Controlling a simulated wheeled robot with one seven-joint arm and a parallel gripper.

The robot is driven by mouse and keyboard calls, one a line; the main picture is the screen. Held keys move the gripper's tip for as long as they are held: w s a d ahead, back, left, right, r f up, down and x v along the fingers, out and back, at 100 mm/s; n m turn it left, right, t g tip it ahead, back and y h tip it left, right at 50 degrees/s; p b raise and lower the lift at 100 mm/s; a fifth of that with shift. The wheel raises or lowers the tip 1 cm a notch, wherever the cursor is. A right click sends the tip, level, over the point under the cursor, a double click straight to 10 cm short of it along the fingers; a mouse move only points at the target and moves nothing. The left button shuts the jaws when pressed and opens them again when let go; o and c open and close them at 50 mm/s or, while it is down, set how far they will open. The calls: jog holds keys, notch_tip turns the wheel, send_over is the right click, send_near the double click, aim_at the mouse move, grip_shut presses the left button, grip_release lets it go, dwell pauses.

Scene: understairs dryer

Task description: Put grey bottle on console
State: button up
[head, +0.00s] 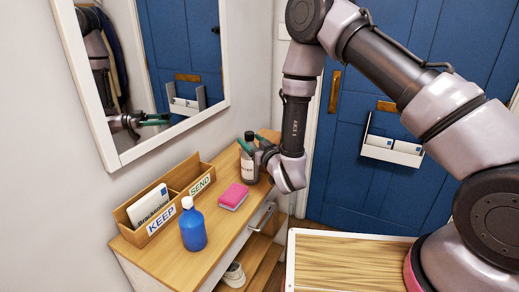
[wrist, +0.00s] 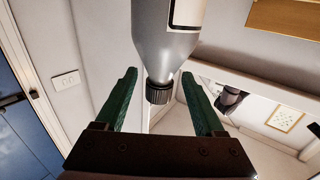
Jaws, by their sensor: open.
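The grey bottle (head: 249,170) stands upright at the far end of the wooden console (head: 222,243). It has a dark cap and a pale label. My gripper (head: 256,143) is at the bottle's upper part, with its green fingers open on either side. In the wrist view the bottle (wrist: 167,45) appears upside down, its ribbed cap and shoulder between the open finger tips (wrist: 158,75). Gaps show on both sides of the cap; whether a finger touches the bottle I cannot tell.
A pink sponge (head: 233,196), a blue bottle (head: 193,229) and a wooden KEEP/SEND letter box (head: 146,231) are on the console. A mirror (head: 152,155) hangs on the wall behind. A blue door (head: 340,180) is beyond. The console's front centre is clear.

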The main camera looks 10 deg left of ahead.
jog(key=v, duration=0.8)
jog(key=w+d+r+m+h, duration=0.35)
jog(key=w+d+r, duration=0.3)
jog(key=r, duration=0.25)
jog(key=w+d+r+m+h, duration=0.3)
jog(key=w+d+r+m, duration=0.1)
jog(key=w+d+r, duration=0.3)
jog(key=s+d+r+m+g+h, duration=0.2)
jog(key=s+d+r, duration=0.4)
jog(key=d+r, duration=0.5)
jog(key=s+d+r+g, duration=0.1)
jog(key=s+d+r, duration=0.1)
jog(key=s, duration=0.6)
jog(key=s+d+r+m+g, duration=0.1)
jog(key=s+d, duration=0.3)
jog(key=s, duration=0.4)
jog(key=s+d+r+m+g, duration=0.1)
jog(key=s+d+r+g, duration=0.2)
jog(key=s, duration=0.4)
jog(key=shift+s+d+r, duration=0.15)
jog(key=shift+s+d, duration=0.05)
jog(key=shift+s, duration=0.2)
